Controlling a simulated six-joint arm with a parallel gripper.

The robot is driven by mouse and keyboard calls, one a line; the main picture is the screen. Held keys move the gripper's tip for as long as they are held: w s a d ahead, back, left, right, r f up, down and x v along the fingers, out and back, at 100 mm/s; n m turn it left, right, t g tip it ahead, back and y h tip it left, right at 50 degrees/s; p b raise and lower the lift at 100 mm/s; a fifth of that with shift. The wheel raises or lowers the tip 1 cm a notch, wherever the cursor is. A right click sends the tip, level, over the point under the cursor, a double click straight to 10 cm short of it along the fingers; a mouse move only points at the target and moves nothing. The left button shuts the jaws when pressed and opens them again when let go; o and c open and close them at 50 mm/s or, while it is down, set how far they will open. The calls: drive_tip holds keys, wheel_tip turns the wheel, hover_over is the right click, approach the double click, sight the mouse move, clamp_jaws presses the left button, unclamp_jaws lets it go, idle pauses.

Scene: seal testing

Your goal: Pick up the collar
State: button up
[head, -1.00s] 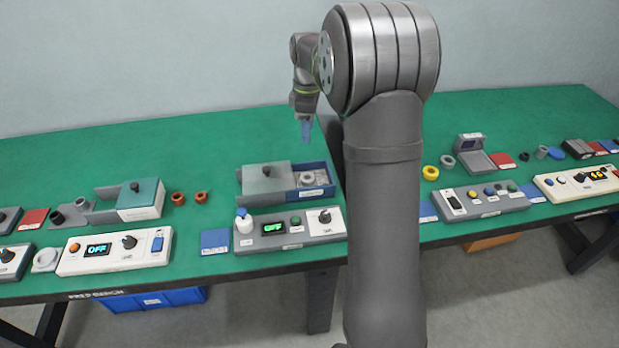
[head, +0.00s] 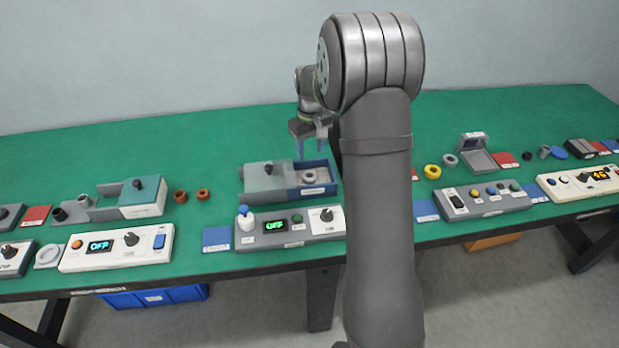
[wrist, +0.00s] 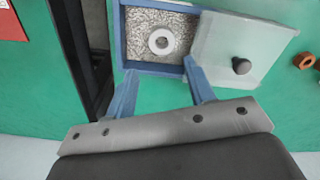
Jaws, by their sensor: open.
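A light grey ring, which looks like the collar (head: 309,177), lies in the open part of a blue-walled box (head: 333,178). In the wrist view the ring (wrist: 161,41) lies flat on a speckled grey floor, with its hole facing up. My gripper (head: 313,151) is above the box, with its blue fingers pointing down. In the wrist view my gripper (wrist: 159,66) is open and empty, its two fingers apart at the near side of the box, short of the ring. Nothing hides the ring there.
A grey sliding lid with a dark knob (wrist: 241,66) covers the box's other half. A control panel (head: 290,228) stands in front of the box. Two brown rings (head: 203,195) lie to its left. Green bench (head: 230,125) behind the box is clear.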

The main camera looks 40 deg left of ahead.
sight(310, 172)
wheel_tip(310, 172, down, 10)
drive_tip(key=shift+s+a+r, duration=0.1)
drive_tip(key=shift+r, duration=0.1)
drive_tip(key=c, duration=1)
drive_tip(key=shift+o, duration=0.2)
drive_tip(key=shift+r, duration=0.15)
